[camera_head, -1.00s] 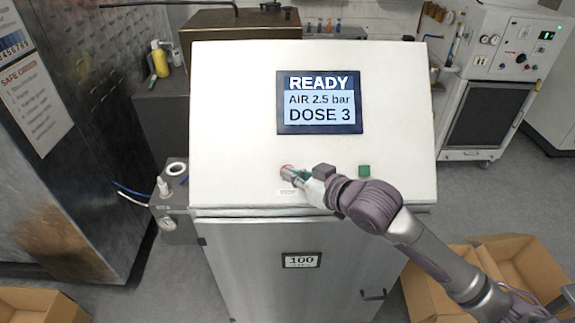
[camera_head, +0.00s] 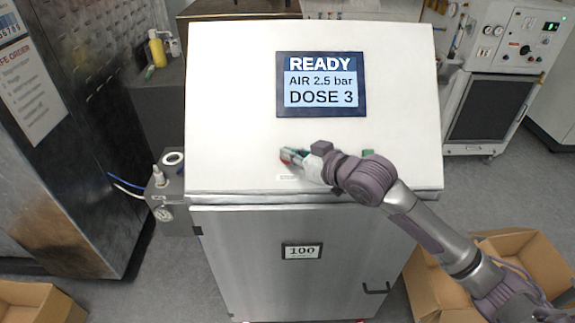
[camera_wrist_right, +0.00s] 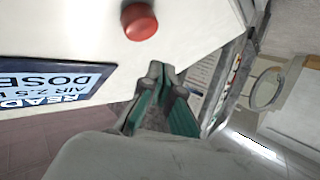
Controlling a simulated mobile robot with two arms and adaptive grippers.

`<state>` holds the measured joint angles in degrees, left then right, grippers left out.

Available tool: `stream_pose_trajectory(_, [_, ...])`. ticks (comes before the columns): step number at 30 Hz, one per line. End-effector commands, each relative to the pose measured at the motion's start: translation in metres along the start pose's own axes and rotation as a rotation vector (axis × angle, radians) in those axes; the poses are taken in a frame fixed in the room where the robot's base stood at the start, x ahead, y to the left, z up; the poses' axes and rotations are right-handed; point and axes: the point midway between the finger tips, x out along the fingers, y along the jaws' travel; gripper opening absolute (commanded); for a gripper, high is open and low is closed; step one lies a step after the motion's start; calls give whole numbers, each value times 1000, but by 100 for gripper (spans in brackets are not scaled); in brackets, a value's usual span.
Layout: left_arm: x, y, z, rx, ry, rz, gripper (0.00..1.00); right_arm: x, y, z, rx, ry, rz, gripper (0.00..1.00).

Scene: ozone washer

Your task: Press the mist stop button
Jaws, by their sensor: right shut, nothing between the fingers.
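A white sloped console (camera_head: 225,110) carries a red mushroom button (camera_head: 285,156) at its lower middle, above a small label too small to read. In the right wrist view the red button (camera_wrist_right: 139,21) stands out from the white panel. My right gripper (camera_head: 288,154) is shut and empty, with its tips over the red button and partly hiding it in the head view. In the right wrist view the gripper tips (camera_wrist_right: 167,78) appear apart from the button. A green button (camera_head: 367,152) sits to the right, partly behind my right arm. My left gripper is out of view.
The console screen (camera_head: 321,85) reads READY, AIR 2.5 bar, DOSE 3. A steel cabinet front (camera_head: 250,265) with a handle is below. Cardboard boxes (camera_head: 525,255) stand on the floor at right and left. A regulator unit (camera_head: 170,200) is at the console's left side.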

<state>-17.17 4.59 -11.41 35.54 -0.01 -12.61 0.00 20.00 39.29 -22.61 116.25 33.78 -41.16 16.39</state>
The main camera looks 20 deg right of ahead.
Motion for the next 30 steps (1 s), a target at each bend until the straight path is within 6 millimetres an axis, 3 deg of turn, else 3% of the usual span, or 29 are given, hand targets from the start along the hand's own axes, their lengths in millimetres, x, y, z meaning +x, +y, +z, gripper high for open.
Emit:
stream_pose_trajectory(9, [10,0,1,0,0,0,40,18,13,12,-1,1,0,0])
stream_pose_trajectory(30, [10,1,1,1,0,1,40,18,14,13,-1,0,0,0])
